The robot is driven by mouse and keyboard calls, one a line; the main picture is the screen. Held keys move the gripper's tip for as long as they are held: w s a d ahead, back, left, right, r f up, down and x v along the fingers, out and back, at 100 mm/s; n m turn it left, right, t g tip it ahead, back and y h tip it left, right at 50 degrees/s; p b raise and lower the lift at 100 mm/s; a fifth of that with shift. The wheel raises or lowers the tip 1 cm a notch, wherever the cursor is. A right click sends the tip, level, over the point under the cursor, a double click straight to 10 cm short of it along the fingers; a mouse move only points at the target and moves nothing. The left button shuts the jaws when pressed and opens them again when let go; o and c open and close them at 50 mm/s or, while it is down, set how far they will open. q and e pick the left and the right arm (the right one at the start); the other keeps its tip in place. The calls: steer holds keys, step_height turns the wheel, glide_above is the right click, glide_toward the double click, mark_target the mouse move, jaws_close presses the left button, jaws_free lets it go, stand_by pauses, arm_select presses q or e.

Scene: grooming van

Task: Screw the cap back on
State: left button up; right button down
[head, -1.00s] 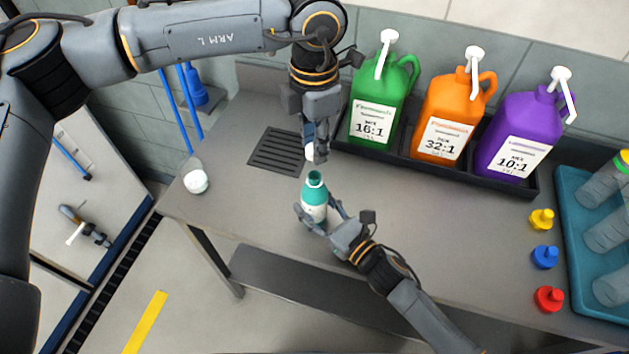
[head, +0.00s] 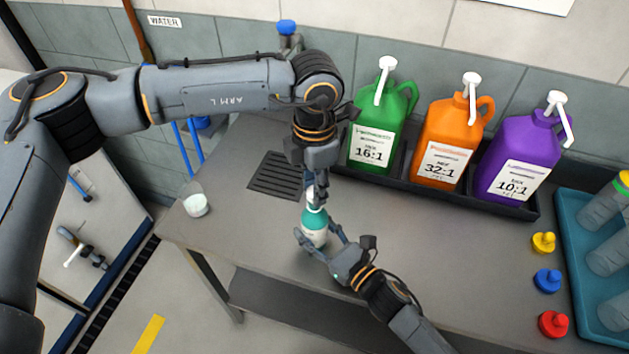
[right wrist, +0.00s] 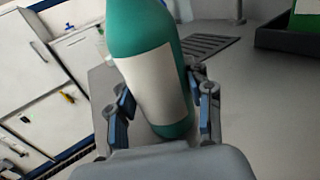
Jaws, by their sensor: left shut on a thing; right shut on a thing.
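A teal bottle (head: 316,224) with a white label stands on the grey counter in the head view. It fills the middle of the right wrist view (right wrist: 150,80), where its top is cut off. My right gripper (head: 322,240) is shut on the bottle's body from the near side, with a finger on each side. My left gripper (head: 316,195) points down directly above the bottle and is shut on the white cap (head: 309,193). The cap is at the bottle's mouth, mostly hidden by the fingers. I cannot tell whether it sits on the thread.
Green (head: 376,128), orange (head: 447,135) and purple (head: 519,150) jugs with pumps stand in a black tray behind. Yellow, blue and red caps (head: 547,281) lie right, beside a teal tray (head: 568,235). A white jar (head: 196,205) stands near the left edge.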

mark_target(314, 221)
arm_select(q)
steer(key=shift+f, duration=0.55)
steer(key=shift+f, duration=0.55)
stand_by(0.3)
